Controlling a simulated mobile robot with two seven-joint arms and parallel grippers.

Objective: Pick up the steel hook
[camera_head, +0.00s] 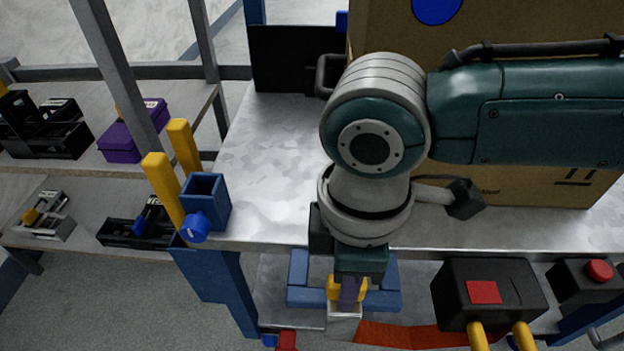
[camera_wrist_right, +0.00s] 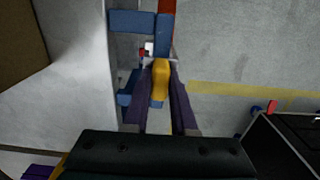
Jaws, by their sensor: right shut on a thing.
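My right gripper (camera_head: 347,304) points down in front of the steel table's front edge, its purple fingers shut on a yellow piece (camera_head: 334,288). A pale metal part (camera_head: 344,313) shows at the fingertips; this appears to be the steel hook with a yellow grip. In the right wrist view the yellow piece (camera_wrist_right: 160,80) sits between the two purple fingers of the right gripper (camera_wrist_right: 160,90). The hook's full shape is hidden by the fingers and wrist. My left gripper is in neither view.
Blue blocks or frame parts (camera_head: 300,280) lie around the right gripper. A steel table (camera_head: 270,150) carries a large cardboard box (camera_head: 520,195). A blue holder with yellow posts (camera_head: 205,200) stands at its left corner. A black box with a red square (camera_head: 490,290) is at right.

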